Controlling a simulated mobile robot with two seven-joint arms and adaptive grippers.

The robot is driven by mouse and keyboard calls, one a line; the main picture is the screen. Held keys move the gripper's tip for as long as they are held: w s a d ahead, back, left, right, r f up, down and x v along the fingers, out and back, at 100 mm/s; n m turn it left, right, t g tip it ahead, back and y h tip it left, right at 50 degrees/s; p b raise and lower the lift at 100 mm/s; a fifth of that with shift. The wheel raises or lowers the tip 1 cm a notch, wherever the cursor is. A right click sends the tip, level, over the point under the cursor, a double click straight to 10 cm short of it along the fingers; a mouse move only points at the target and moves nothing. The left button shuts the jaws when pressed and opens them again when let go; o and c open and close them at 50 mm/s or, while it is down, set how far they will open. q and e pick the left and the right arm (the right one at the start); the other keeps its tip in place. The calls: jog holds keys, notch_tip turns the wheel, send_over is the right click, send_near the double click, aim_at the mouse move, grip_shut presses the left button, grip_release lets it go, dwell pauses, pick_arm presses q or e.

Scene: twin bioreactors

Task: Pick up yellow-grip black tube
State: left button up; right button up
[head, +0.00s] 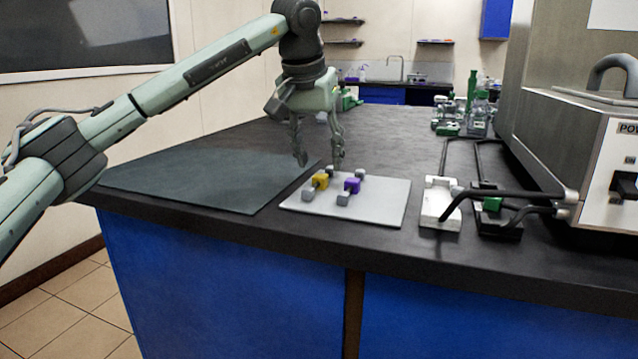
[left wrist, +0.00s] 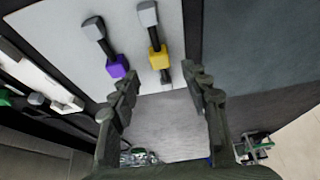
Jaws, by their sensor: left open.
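The yellow-grip black tube (head: 320,182) lies on the left part of a white board (head: 378,210), with grey ends and a yellow block around its middle. A similar tube with a purple grip (head: 351,186) lies to its right on the same board. My left gripper (head: 319,163) points down, open and empty, above the board's far edge, apart from both tubes. In the left wrist view the yellow-grip tube (left wrist: 158,55) and the purple-grip tube (left wrist: 117,66) lie beyond the open fingers (left wrist: 166,98). My right gripper is not in view.
A dark mat (head: 205,180) lies left of the board. A white block (head: 440,204) and a dark block with a green grip (head: 492,204) stand to the right, with black hoses, beside a large metal machine (head: 600,150). Green-topped glassware (head: 476,110) stands farther back.

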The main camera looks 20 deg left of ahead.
aim_at(321, 174)
pick_arm(q)
jog(key=x, duration=0.3)
jog(key=shift+w+a+f, duration=0.1)
jog(key=shift+w+f, duration=0.05)
jog(key=shift+f, duration=0.2)
grip_shut()
jog(key=shift+r, duration=0.1)
